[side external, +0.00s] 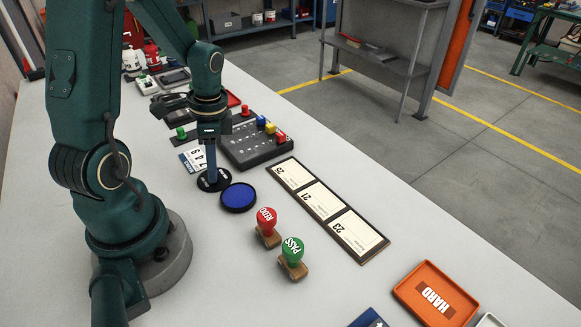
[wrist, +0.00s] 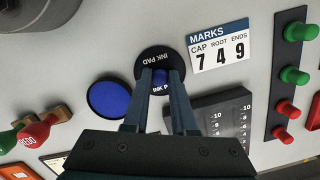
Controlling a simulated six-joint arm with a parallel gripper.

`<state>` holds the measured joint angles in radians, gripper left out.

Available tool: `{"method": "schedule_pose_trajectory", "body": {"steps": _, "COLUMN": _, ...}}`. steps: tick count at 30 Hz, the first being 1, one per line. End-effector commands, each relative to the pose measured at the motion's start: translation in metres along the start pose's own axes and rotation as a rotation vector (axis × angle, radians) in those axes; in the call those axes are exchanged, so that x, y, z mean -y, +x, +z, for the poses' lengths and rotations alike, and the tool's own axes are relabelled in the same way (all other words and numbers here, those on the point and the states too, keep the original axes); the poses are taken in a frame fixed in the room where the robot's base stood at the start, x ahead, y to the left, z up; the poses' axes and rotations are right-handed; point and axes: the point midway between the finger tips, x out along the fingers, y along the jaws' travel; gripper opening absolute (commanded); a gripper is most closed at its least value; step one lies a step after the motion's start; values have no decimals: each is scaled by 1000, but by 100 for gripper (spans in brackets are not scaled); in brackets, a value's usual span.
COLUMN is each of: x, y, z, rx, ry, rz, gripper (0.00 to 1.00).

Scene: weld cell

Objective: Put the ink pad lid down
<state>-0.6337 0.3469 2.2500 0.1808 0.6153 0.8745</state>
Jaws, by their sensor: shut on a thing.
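The ink pad lid (side external: 206,186) is a black disc with white lettering, beside the open ink pad. My gripper (side external: 211,169) points down and is shut on the lid's middle; its fingers hide part of the lid. The lid is at or just above the white bench; I cannot tell if it touches.
A red REDO stamp (side external: 267,222) and green PASS stamp (side external: 291,254) stand near the pad. A card board (side external: 327,208) lies to their right. A black box with coloured knobs (side external: 257,145) and the MARKS card (wrist: 222,46) lie close to the lid. An orange HARD tray (side external: 436,293) is farther right.

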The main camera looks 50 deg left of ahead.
Motion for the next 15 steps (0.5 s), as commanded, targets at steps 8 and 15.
{"method": "schedule_pose_trajectory", "body": {"steps": 8, "x": 0, "y": 2, "z": 0, "rx": 0, "ry": 0, "rz": -1, "gripper": 55}}
{"method": "schedule_pose_trajectory", "body": {"steps": 15, "x": 0, "y": 2, "z": 0, "rx": 0, "ry": 0, "rz": -1, "gripper": 55}}
